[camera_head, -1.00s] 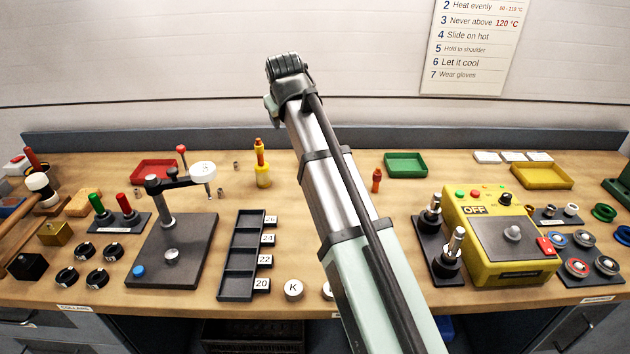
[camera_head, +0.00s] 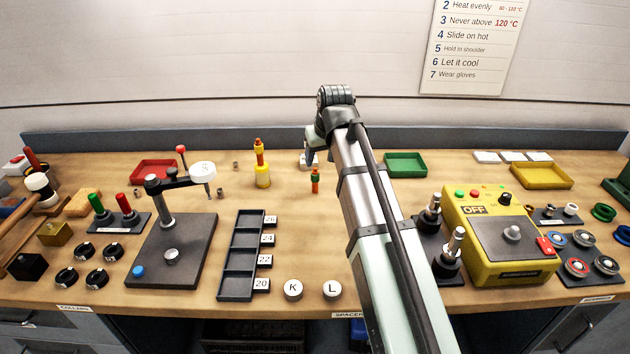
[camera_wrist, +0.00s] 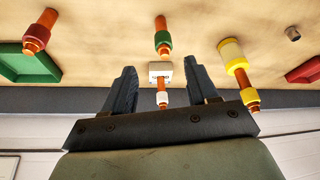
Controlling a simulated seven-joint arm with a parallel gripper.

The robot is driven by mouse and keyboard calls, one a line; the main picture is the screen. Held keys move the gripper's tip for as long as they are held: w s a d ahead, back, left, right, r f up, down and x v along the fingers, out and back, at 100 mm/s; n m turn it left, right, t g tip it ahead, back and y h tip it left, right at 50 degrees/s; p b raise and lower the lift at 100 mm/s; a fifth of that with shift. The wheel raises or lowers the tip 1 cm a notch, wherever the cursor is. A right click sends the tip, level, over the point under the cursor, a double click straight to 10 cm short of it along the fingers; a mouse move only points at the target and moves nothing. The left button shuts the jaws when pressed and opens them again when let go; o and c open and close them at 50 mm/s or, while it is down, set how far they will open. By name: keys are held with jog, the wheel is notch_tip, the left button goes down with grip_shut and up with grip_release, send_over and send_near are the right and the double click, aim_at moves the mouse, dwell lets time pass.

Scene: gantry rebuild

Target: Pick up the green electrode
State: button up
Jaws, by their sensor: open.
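The green electrode (camera_head: 315,183), an orange-brown rod with a green band, stands upright on the bench near the back middle. It also shows in the wrist view (camera_wrist: 163,40), at top centre beyond the fingertips. My gripper (camera_wrist: 160,68) is open, with nothing gripped. In the head view my gripper (camera_head: 309,154) is above and behind the green electrode, apart from it, its fingers partly hidden by my arm. A white piece with an orange rod (camera_wrist: 161,75) appears between the fingers in the wrist view, apparently beyond them.
A yellow electrode (camera_head: 262,175) stands to the left. A red-collared one (camera_wrist: 38,35) stands by the green tray (camera_head: 405,167); my arm hides it in the head view.

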aim_at(315, 169)
jog(key=shift+a+x, duration=0.2)
jog(key=shift+x, duration=1.6)
jog(key=shift+a+x, duration=0.15)
jog(key=shift+x, duration=1.7)
jog(key=shift+r, duration=0.15)
jog(key=shift+c, duration=0.2)
grip_shut()
